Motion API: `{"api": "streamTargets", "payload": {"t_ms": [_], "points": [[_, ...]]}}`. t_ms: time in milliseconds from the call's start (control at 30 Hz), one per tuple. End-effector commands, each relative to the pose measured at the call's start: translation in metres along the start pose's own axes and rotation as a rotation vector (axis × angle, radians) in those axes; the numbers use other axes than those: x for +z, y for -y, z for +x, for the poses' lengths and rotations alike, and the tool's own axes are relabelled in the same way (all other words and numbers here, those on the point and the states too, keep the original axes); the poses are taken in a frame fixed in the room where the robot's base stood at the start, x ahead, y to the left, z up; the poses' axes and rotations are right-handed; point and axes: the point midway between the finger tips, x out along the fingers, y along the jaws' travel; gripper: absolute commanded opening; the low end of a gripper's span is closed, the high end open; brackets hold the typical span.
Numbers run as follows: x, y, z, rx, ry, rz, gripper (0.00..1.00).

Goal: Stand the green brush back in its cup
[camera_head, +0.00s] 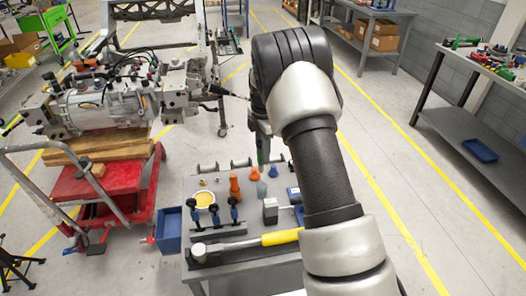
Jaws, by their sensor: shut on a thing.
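My gripper (262,137) points down over the far part of the grey work table, partly hidden behind my own arm. It is shut on a green upright thing (261,157), which looks like the green brush. The brush's lower end is close to a small teal cup-like item (262,189) and an orange cone-shaped item (254,174). I cannot tell whether it touches either, or which small item is the cup. Another small teal-grey item (273,171) stands just to the right.
A red cart (95,185) stands at left; open floor lies at right.

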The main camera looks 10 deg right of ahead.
Motion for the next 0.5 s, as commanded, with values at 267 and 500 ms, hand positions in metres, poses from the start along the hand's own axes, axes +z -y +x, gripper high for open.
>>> {"api": "streamTargets", "payload": {"t_ms": [267, 500], "points": [[0.0, 0.001, 0.013, -0.001, -0.001, 0.003, 0.0], [-0.001, 0.001, 0.03, -0.001, -0.002, 0.004, 0.0]]}}
